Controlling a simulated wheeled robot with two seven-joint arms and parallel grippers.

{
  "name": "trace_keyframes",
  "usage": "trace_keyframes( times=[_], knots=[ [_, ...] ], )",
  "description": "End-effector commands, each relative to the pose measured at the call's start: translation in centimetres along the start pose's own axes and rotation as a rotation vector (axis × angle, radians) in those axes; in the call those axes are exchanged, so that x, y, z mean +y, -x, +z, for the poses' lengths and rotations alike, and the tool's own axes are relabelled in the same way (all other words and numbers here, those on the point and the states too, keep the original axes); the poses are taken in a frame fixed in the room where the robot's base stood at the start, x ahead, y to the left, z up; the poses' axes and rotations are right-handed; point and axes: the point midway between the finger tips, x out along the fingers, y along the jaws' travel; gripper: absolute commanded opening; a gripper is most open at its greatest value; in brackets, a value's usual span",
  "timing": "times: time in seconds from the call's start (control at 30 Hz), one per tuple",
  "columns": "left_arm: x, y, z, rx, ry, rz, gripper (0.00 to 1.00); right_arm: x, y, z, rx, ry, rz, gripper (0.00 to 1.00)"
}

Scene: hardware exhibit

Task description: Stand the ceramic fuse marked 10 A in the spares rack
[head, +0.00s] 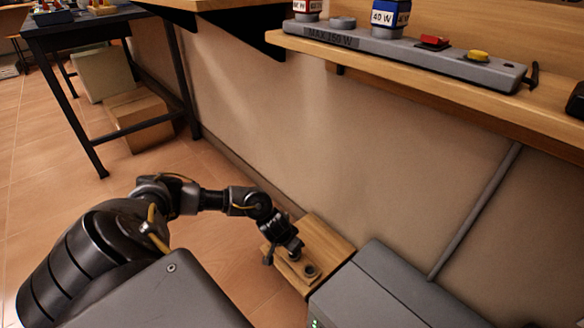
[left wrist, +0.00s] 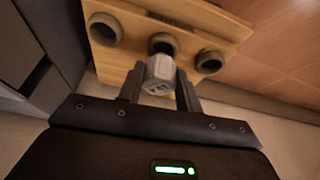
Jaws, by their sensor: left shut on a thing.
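My left gripper (left wrist: 160,82) is shut on a pale grey-white faceted ceramic fuse (left wrist: 158,70). Dark marking shows on the fuse's near end, too small to read surely. The spares rack (left wrist: 185,15) is a wooden board with three dark round sockets. The fuse's far end lies in line with the middle socket (left wrist: 162,42); I cannot tell whether it is inside it. The left socket (left wrist: 104,29) and the right socket (left wrist: 209,62) look empty. In the head view my left gripper (head: 284,254) is over the rack (head: 328,243) and hides the fuse.
A grey cabinet (head: 385,290) stands right beside the rack. Above, a wooden wall shelf (head: 450,85) carries a grey strip (head: 400,48) with bulb boxes and coloured parts. A dark table (head: 95,30) with cartons (head: 138,115) beneath stands at the upper left. The tiled floor between is clear.

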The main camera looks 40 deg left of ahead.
Motion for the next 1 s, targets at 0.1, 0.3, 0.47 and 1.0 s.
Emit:
trace_keyframes(
  times=[0.1, 0.3, 0.47, 1.0],
  knots=[
    [-0.03, 0.02, 0.05, -0.001, 0.0, -0.001, 0.12, 0.03, -0.26, 0.04, 0.0, 0.0, 0.0, 0.36],
    [-0.03, -0.05, 0.06, 0.0, 0.0, -0.001, 0.12, 0.02, -0.22, 0.04, -0.001, 0.0, 0.0, 0.36],
    [-0.03, -0.05, 0.06, 0.0, 0.0, -0.001, 0.12, 0.02, -0.21, 0.05, -0.001, -0.001, 0.0, 0.36],
    [0.02, -0.07, 0.08, -0.001, 0.0, 0.0, 0.12, 0.11, -1.01, 0.17, -0.002, -0.001, -0.001, 0.36]
  ],
)
